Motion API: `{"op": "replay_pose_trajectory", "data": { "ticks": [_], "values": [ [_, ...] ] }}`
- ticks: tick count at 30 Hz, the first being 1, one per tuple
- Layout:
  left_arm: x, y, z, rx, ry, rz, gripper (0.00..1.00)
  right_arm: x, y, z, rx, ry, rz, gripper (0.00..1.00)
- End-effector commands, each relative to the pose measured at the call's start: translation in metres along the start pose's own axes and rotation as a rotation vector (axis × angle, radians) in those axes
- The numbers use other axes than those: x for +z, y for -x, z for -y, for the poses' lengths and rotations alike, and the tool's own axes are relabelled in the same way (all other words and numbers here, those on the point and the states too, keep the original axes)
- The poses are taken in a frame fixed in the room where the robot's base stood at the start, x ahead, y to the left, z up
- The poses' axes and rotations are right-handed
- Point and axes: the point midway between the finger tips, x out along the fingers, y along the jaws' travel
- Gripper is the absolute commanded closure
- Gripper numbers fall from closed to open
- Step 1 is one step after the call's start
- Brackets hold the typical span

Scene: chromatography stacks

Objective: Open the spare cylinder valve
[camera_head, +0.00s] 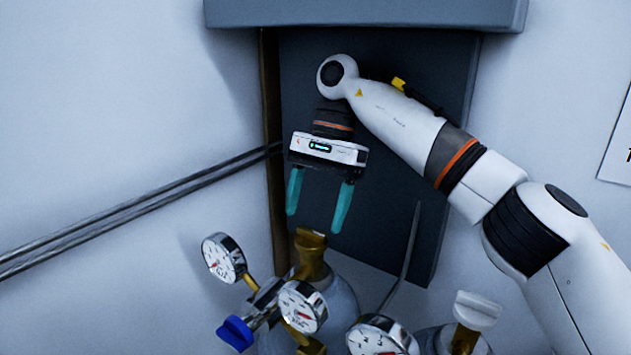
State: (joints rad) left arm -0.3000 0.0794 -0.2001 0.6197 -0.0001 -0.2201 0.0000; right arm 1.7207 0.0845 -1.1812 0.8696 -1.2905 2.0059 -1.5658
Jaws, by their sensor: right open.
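Two gas cylinders stand at the bottom of the head view. The left cylinder (340,292) has a brass valve (311,258) on top and a regulator with two round gauges and a blue knob (236,333). The right cylinder (432,340) carries a white handle (477,309) on a brass stem, with one gauge (380,338) beside it. I cannot tell which is the spare. My right gripper (318,219) points down with teal fingers apart and nothing between them. It is just above the left cylinder's brass valve, not visibly touching it. My left gripper is not in view.
A dark panel (390,160) stands behind the gripper, under a grey ledge (370,12). Two thin pipes (130,206) run along the left wall. The gauges (223,257) and (303,306) jut out left of and in front of the left valve.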

Motion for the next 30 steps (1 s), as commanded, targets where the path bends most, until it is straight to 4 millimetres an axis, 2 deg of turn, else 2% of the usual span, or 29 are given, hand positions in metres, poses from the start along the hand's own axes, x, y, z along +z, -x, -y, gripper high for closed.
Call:
{"op": "replay_pose_trajectory", "data": {
  "ticks": [3, 8, 18, 30],
  "values": [
    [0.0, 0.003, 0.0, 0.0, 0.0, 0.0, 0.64, -0.011, 0.027, 0.0, 0.003, -0.001, 0.008, 0.29],
    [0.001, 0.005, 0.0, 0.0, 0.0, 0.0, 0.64, -0.023, 0.055, -0.001, 0.002, -0.001, 0.007, 0.29],
    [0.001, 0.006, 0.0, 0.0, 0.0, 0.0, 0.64, -0.029, 0.072, 0.0, 0.001, 0.002, 0.001, 0.29],
    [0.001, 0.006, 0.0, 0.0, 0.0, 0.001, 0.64, -0.03, 0.072, -0.001, 0.001, 0.003, 0.0, 0.29]
  ]
}}
